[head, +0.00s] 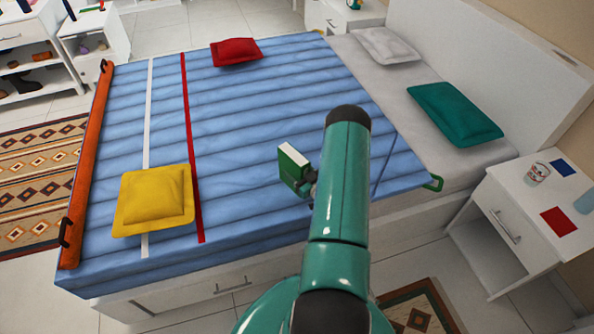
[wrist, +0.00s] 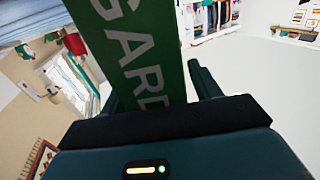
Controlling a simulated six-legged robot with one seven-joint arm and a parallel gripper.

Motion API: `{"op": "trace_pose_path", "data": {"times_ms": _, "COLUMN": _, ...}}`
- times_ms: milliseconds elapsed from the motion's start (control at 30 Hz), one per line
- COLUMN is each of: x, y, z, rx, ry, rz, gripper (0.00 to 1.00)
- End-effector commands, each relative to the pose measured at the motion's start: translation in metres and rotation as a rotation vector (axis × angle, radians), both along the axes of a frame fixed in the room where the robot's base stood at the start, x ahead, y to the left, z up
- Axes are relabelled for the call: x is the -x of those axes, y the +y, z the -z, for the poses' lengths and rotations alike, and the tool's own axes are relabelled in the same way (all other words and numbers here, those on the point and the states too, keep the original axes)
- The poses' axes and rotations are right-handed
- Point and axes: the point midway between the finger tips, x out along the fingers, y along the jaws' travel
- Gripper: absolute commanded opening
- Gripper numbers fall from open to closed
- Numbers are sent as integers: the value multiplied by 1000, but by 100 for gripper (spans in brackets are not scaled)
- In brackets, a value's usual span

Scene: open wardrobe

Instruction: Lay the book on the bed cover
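The green book (head: 293,170) with white page edges is held up at the end of my teal arm, over the middle of the blue bed cover in the head view. In the wrist view the book (wrist: 138,55) stands between the fingers of my gripper, with white letters on its green face. My gripper (head: 309,186) is partly hidden by the arm; its dark fingers show on both sides of the book. The blue quilted bed cover (head: 250,115) spreads over most of the bed. The gap between book and cover is hard to judge.
A yellow cushion (head: 154,200) and a red cushion (head: 237,51) lie on the cover. Grey (head: 385,45) and teal (head: 455,113) pillows lie at the headboard. An orange roll (head: 88,170) edges the foot. A white nightstand (head: 510,215) stands at right. The cover's middle is clear.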

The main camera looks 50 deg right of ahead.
Motion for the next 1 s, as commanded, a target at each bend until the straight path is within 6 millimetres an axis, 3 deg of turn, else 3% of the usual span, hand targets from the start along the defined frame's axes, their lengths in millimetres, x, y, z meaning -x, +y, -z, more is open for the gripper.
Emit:
{"op": "trace_pose_path", "data": {"times_ms": 267, "x": 5, "y": 0, "z": -3, "rx": -1, "ry": 2, "rz": 1, "gripper": 63}}
{"op": "trace_pose_path", "data": {"times_ms": 700, "x": 92, "y": 10, "z": -3, "rx": -2, "ry": 3, "rz": 3, "gripper": 63}}
{"op": "trace_pose_path", "data": {"times_ms": 833, "x": 110, "y": 12, "z": -3, "rx": -1, "ry": 2, "rz": 2, "gripper": 63}}
{"op": "trace_pose_path", "data": {"times_ms": 1000, "x": 119, "y": 13, "z": -3, "rx": -1, "ry": 1, "rz": 1, "gripper": 63}}
